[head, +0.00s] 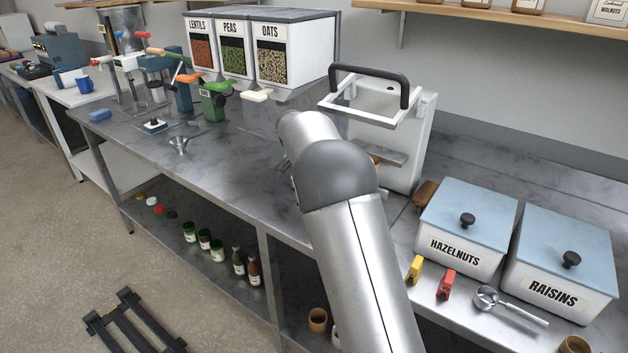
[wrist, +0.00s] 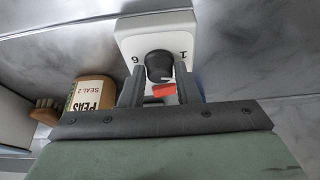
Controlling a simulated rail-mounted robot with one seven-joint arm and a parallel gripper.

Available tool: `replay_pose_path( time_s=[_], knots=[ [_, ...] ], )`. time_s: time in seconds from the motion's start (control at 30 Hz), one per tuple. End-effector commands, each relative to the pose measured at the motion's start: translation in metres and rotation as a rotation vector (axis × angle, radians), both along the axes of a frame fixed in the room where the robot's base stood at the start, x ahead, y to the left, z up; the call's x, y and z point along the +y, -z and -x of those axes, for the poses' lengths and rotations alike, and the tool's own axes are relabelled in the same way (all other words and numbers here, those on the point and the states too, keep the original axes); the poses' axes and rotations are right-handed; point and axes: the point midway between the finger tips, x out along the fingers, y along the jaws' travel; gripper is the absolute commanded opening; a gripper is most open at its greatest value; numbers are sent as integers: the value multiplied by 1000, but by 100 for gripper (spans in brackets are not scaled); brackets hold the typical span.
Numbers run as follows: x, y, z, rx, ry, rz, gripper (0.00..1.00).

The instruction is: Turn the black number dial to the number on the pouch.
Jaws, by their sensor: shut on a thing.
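The black number dial (wrist: 159,65) sits on a white panel (wrist: 135,36), with a 6 at its left and a 1 at its right in the wrist view. A short pale mark shows on its lower right edge. My gripper (wrist: 160,76) is shut on the dial, one finger on each side. An orange-red piece (wrist: 164,90) shows just below the dial between the fingers. The pouch (wrist: 91,95) stands left of my gripper, brown with a pale label reading PEAS, SEAL 2. In the head view my arm hides the dial and gripper.
The white sealer with a black handle (head: 372,78) stands behind my arm. Hazelnuts (head: 455,252) and raisins (head: 548,285) bins stand to its right. A green clamp-like tool (head: 214,103) and the dispensers (head: 262,50) are left. The steel counter (head: 225,165) has free room at front left.

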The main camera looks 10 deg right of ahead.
Motion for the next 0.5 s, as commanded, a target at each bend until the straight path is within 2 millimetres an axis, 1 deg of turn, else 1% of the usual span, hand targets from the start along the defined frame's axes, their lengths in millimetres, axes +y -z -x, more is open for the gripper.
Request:
replay_pose_path(
  time_s=[0.2, 0.5],
  knots=[
    [1, -2, -2, -2, 144, 1, 6],
    [1, -1, -2, -1, 259, 1, 6]
  ],
)
